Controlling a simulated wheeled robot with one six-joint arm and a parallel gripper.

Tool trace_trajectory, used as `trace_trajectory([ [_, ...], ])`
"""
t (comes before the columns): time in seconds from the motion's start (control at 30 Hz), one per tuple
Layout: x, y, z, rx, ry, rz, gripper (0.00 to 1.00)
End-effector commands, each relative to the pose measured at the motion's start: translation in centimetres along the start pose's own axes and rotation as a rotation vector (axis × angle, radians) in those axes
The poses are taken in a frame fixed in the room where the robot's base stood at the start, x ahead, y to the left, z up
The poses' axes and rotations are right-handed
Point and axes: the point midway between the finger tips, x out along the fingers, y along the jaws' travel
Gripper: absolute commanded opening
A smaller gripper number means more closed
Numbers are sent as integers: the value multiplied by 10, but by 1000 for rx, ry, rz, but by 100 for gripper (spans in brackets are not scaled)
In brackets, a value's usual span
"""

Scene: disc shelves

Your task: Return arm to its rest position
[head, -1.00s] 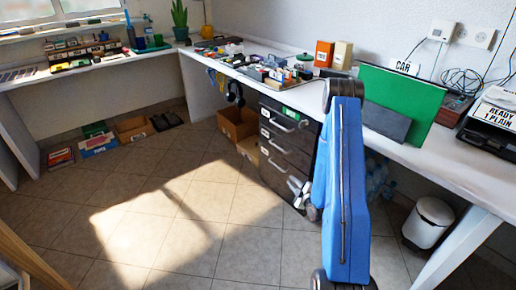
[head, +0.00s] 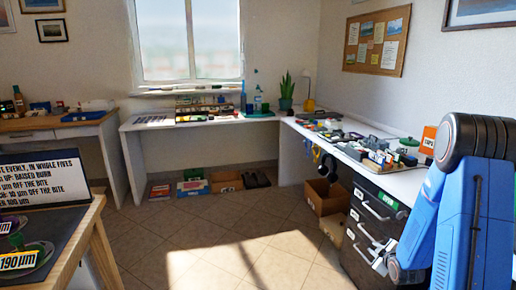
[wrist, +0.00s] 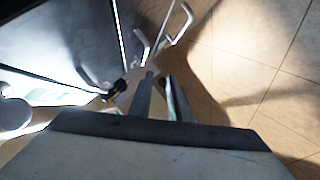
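My arm (head: 478,215), blue with dark joints, is folded at the right of the head view, in front of the drawer unit and the table's near end. In the wrist view my gripper (wrist: 160,80) points down past dark drawer fronts toward the tiled floor. Its two fingers stand apart with a narrow gap, and I see nothing held between them. The gripper's fingers are not clear in the head view.
The dark drawer unit (head: 370,225) with handles stands close to my arm, under the cluttered white table (head: 408,182). A screen (head: 40,182) and wooden-framed stand are at near left. Cardboard boxes (head: 325,197) sit under the table. The middle floor (head: 215,230) is clear.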

Motion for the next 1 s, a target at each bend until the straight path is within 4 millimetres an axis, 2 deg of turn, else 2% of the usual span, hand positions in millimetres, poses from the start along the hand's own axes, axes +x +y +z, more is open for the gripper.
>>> trace_trajectory([
  [0.03,-8,6,-11,9,-9,-5,17],
  [0.43,-81,29,-68,139,-132,-68,17],
  [0.77,-158,31,-106,272,-231,-113,17],
  [1.0,-222,24,-128,378,-298,-146,17],
])
